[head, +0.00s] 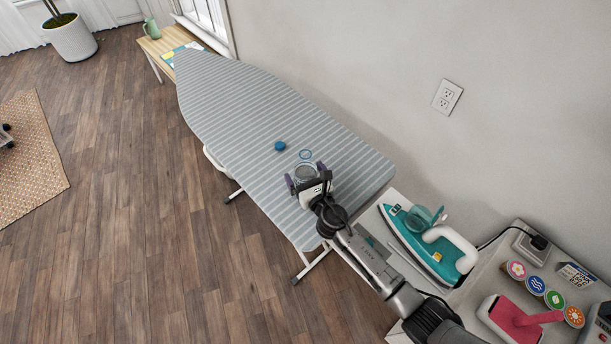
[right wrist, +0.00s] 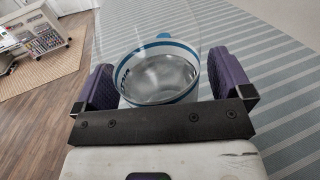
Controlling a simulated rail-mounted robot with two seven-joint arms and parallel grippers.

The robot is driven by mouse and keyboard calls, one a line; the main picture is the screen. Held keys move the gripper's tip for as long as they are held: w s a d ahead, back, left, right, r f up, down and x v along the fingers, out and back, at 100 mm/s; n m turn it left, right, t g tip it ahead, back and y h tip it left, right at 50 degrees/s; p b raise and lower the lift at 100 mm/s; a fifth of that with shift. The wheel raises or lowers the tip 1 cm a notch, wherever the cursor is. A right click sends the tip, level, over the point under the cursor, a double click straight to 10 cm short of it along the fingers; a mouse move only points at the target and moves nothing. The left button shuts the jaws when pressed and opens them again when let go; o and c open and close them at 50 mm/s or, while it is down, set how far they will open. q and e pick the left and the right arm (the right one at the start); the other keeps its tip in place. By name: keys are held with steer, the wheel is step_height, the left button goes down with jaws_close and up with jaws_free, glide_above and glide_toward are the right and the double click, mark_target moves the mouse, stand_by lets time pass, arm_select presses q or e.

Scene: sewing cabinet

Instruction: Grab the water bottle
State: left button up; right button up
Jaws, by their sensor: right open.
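A clear water bottle with blue rings (head: 305,155) is on the striped ironing board (head: 255,105), toward its near end. It also shows in the right wrist view (right wrist: 160,78), between the purple finger pads. My right gripper (head: 307,176) is open around the bottle, one finger on each side. In the right wrist view (right wrist: 165,82), a gap shows beside the bottle, clearer on the right. The gripper hides part of the bottle in the head view. My left gripper is not in view.
A teal iron (head: 425,245) stands on the cabinet to the right, near several colored round lids and a pink-red item (head: 515,318). The board's far part is clear. A wall runs along its right side.

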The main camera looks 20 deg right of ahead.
steer(key=shift+c, duration=0.4)
steer(key=c, duration=1)
steer(key=shift+c, duration=0.6)
steer(key=shift+r, duration=0.25)
